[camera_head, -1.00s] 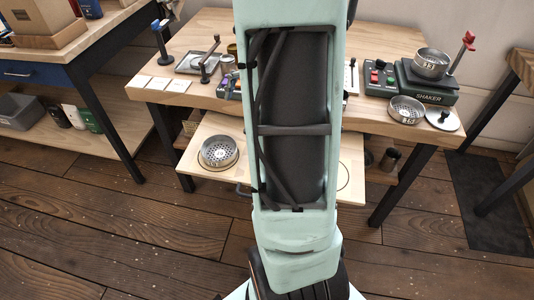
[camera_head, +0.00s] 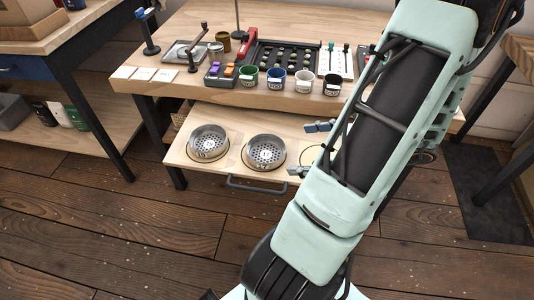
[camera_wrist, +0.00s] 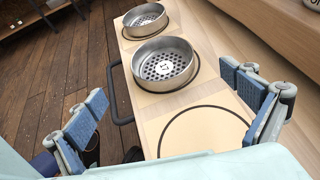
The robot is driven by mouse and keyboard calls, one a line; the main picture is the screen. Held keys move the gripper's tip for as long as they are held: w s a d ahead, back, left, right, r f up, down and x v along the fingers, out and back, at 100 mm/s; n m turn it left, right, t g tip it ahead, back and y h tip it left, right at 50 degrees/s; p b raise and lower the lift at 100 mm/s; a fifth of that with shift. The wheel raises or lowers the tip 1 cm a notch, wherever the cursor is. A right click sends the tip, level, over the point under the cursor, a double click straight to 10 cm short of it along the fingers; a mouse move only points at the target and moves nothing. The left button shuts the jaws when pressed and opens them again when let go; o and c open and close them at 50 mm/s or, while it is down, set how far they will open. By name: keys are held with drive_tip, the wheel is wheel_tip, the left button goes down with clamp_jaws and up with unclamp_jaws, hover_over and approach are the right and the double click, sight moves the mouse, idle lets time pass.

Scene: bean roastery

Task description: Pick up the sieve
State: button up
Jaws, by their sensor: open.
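Two round metal sieves with perforated bottoms stand on a pull-out wooden board. The left sieve (camera_head: 208,142) and the right sieve (camera_head: 265,152) each sit in a marked ring. In the wrist view the nearer sieve (camera_wrist: 165,64) lies just beyond my gripper and the farther sieve (camera_wrist: 145,19) is behind it. Their marks are too small to read. My gripper (camera_head: 309,149) is open and empty, to the right of the right sieve. In the wrist view its blue-padded fingers (camera_wrist: 168,112) stand wide apart on either side of an empty ring on the board.
The pull-out board (camera_head: 236,117) has a dark handle (camera_head: 258,187) at its front. The worktable (camera_head: 215,18) above it holds several cups, a bean tray (camera_head: 285,57) and a control box (camera_head: 222,75). My arm hides the table's right part. The wooden floor in front is clear.

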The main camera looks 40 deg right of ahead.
drive_tip(key=b, duration=0.3)
approach(251, 149)
drive_tip(key=x, duration=0.5)
drive_tip(key=shift+f, duration=0.15)
drive_tip(key=c, duration=1.3)
